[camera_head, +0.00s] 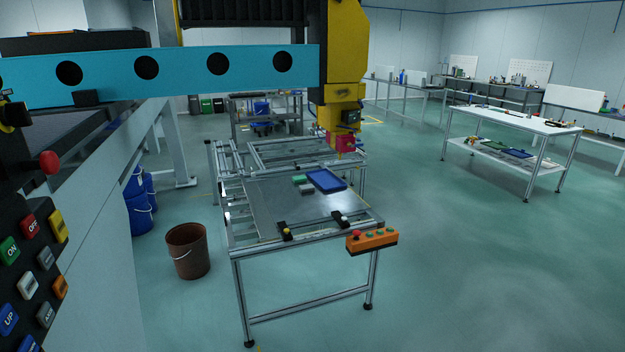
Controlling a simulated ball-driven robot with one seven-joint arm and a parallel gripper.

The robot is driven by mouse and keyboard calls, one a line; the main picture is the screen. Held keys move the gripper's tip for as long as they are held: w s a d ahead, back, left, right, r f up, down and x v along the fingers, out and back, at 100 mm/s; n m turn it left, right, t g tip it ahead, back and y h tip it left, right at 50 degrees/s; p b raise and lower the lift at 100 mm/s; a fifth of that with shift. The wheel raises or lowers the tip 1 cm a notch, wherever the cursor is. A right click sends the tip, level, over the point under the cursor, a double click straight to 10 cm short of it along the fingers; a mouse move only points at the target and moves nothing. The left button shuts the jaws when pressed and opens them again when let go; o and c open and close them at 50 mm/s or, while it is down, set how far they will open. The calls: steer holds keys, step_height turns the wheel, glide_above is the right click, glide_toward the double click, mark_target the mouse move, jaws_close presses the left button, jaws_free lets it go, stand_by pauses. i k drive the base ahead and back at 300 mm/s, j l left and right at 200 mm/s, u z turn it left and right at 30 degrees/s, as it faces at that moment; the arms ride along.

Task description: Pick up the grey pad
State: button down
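A small grey pad (306,188) lies on the flat grey panel (270,208) of the metal-framed fixture, ahead of me near the middle of the view. A green pad (299,179) lies just behind it, and a blue tray (327,180) is close to its right. The pads are small here, so I cannot tell whether they touch. My gripper is not in view.
An orange button box (371,240) sits on the fixture's front right corner, with black clamps (340,219) along the front edge. A yellow machine head (341,65) hangs behind. A brown bin (187,250) stands left. The floor in front and right is clear.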

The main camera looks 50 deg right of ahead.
mark_target(309, 188)
steer(key=z, duration=1.1)
